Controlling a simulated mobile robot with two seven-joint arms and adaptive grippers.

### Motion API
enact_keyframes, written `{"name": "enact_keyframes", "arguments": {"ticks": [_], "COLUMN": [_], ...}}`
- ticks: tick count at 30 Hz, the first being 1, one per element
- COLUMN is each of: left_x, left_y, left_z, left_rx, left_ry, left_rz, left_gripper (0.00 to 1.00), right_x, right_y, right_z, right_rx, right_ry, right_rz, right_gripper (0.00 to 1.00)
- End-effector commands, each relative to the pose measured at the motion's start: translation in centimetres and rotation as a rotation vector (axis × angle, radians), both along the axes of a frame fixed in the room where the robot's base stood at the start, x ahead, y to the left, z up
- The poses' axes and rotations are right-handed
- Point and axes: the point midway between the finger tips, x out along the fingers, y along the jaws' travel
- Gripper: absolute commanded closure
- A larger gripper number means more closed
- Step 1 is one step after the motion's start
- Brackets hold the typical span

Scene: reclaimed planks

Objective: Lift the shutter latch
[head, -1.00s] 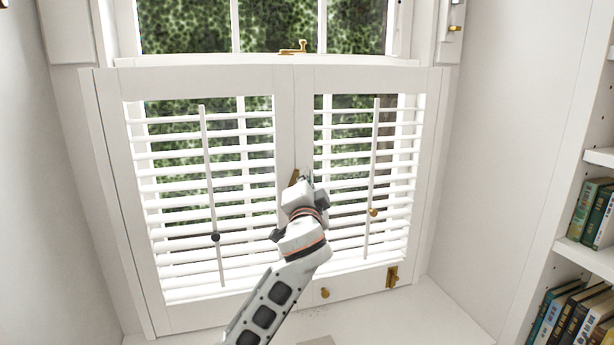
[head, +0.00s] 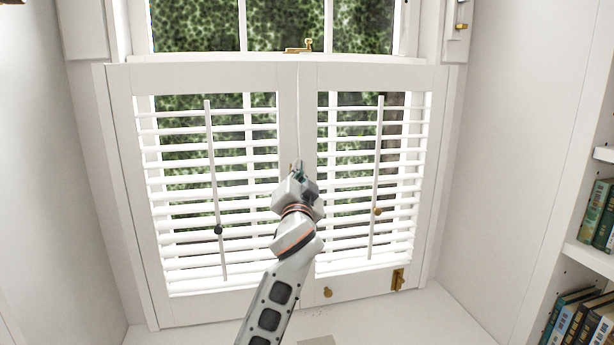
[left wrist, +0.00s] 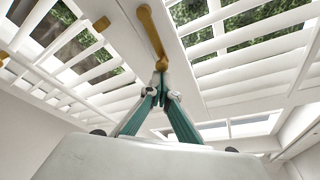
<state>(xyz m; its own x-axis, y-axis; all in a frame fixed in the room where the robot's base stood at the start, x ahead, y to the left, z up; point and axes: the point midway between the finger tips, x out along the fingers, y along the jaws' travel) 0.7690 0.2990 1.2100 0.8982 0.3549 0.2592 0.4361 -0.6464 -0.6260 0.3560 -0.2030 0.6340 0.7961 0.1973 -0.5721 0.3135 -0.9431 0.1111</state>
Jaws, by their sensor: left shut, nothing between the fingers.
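The white shutters (head: 289,120) stand closed in front of the window, with two louvred panels meeting at a centre seam. In the left wrist view the brass shutter latch (left wrist: 152,35) is a long bar with rounded ends, lying along the seam. My left gripper (left wrist: 160,76) has its green fingers shut together, with the tips at or very near one end of the latch. I cannot tell whether they touch. In the head view my left gripper (head: 299,172) is at the centre seam and mostly hides the latch. My right gripper is not in view.
A brass sash lock (head: 299,46) sits above the shutters. A dark knob (head: 218,230) and a brass knob (head: 377,210) are on the tilt rods. A brass knob (head: 327,292) and a brass bolt (head: 398,279) are low on the right panel. Bookshelves with books (head: 598,215) stand at right.

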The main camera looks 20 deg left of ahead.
Motion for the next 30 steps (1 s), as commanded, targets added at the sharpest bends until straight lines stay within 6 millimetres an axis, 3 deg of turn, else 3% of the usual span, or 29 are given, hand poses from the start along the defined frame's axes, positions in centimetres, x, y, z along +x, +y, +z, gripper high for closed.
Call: {"name": "enact_keyframes", "arguments": {"ticks": [15,30], "left_x": [-1.0,-1.1], "left_y": [1.5,1.7], "left_z": [0.1,0.0], "left_rx": [-0.017,-0.016], "left_ry": [-0.008,-0.008], "left_rz": [0.0,0.001], "left_gripper": [1.0,1.0], "right_x": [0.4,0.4], "right_y": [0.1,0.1], "right_z": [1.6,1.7], "right_rx": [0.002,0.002], "right_ry": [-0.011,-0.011], "right_rz": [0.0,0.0], "right_gripper": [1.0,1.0]}}
